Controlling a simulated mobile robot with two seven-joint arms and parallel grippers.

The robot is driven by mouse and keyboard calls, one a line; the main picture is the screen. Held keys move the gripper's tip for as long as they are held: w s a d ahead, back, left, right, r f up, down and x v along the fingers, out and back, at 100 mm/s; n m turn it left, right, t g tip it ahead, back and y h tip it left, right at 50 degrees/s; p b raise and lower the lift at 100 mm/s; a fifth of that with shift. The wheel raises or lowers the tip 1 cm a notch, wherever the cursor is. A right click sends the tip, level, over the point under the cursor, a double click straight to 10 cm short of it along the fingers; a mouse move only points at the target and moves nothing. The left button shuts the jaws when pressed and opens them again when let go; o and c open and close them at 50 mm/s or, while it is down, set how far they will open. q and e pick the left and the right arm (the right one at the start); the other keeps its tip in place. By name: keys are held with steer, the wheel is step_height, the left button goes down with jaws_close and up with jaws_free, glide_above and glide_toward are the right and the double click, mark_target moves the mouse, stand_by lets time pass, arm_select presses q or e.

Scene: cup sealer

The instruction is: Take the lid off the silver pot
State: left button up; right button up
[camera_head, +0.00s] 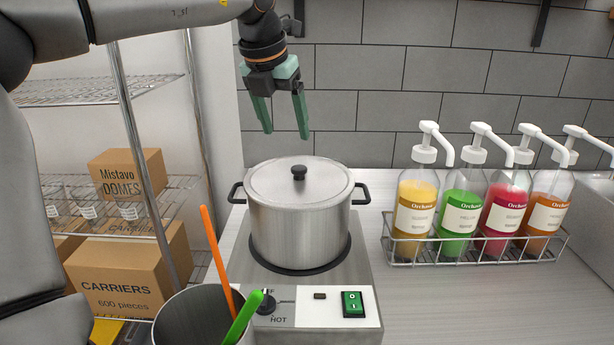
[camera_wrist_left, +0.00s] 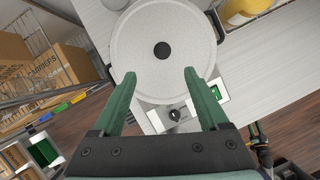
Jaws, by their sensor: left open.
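The silver pot (camera_head: 299,235) stands upright on a hot plate, with a black handle on each side. Its lid (camera_head: 275,181) sits on top and has a small black knob (camera_head: 299,172) at the centre. The lid (camera_wrist_left: 190,35) and knob (camera_wrist_left: 162,50) also show in the left wrist view. My left gripper (camera_head: 286,134) is open and empty, pointing down above the lid, apart from it. In the left wrist view the knob lies beyond and roughly between the green fingertips (camera_wrist_left: 161,75).
The hot plate (camera_head: 335,275) has a knob and green switch in front. A metal container (camera_head: 190,320) with orange and green handles stands front left. A wire rack of syrup pump bottles (camera_head: 462,215) stands right. Shelves with boxes (camera_head: 120,275) are at left. The counter between is clear.

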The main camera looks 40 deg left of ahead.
mark_target(299, 168)
arm_select(q)
steer(key=x, duration=0.5)
steer(key=shift+s+f, duration=0.1)
steer(key=shift+w+p+x, duration=0.2)
steer(key=shift+p+x, duration=0.3)
steer(key=shift+x, duration=0.85)
steer(key=shift+w+p+x, duration=0.15)
steer(key=shift+p+x, duration=0.35)
steer(key=shift+x, duration=0.85)
steer(key=shift+d, duration=0.15)
steer(key=shift+c, duration=0.2)
jaws_close()
